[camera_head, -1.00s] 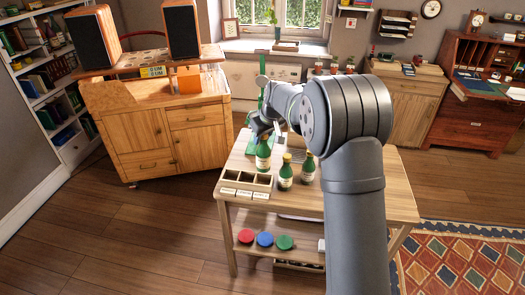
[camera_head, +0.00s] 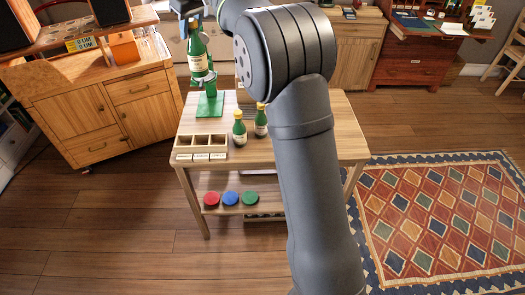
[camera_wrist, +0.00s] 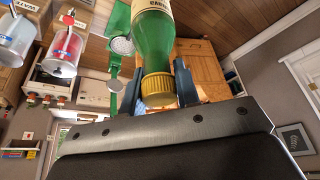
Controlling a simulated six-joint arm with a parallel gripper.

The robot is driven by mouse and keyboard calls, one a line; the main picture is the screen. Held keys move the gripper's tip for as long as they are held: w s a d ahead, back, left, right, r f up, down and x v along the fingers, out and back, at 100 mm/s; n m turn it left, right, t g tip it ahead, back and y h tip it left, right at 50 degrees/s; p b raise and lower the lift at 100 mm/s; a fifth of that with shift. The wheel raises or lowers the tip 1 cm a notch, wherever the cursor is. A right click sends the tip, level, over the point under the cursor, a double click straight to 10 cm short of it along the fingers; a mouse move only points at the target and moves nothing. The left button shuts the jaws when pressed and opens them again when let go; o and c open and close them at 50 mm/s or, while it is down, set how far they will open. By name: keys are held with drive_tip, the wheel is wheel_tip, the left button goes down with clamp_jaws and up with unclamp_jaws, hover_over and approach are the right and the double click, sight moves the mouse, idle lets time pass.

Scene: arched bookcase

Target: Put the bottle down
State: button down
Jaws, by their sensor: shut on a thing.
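My gripper (camera_wrist: 162,92) is shut on the neck of a green bottle (camera_wrist: 152,40), just by its gold cap, in the wrist view. In the head view the same bottle (camera_head: 197,52) hangs upright below my gripper (camera_head: 194,12), with a pale label on its body. It shows in front of or above a green stand (camera_head: 210,106) at the table's back left; I cannot tell whether they touch. Two similar bottles, one (camera_head: 239,130) and another (camera_head: 261,121), stand on the wooden table (camera_head: 335,150). My arm hides part of the table.
A wooden compartment tray (camera_head: 225,141) with small label cards sits at the table's front left. Red (camera_head: 211,199), blue (camera_head: 230,198) and green (camera_head: 250,197) discs lie on the lower shelf. A wooden cabinet (camera_head: 105,110) stands left. Containers (camera_wrist: 66,48) show in the wrist view.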

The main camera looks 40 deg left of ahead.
drive_tip(key=v, duration=0.4)
drive_tip(key=shift+w+a+r, duration=0.15)
drive_tip(key=shift+a+r, duration=0.1)
drive_tip(key=shift+r, duration=0.05)
drive_tip(key=w+d+f+m+t, duration=0.15)
drive_tip(key=w+d+f, duration=0.3)
drive_tip(key=f, duration=0.45)
drive_tip(key=w+d+f+m, duration=0.2)
drive_tip(key=w+d+f, duration=0.25)
drive_tip(key=f, duration=0.55)
drive_tip(key=w+d+f+m, duration=0.25)
drive_tip(key=d+f, duration=0.25)
drive_tip(key=f, duration=0.4)
wheel_tip(320, 180, down, 11)
drive_tip(key=n, duration=0.1)
drive_tip(key=shift+w+r, duration=0.25)
drive_tip(key=shift+w, duration=0.05)
drive_tip(key=shift+f+t, duration=0.15)
drive_tip(key=shift+t, duration=0.1)
drive_tip(key=c, duration=1.1)
unclamp_jaws()
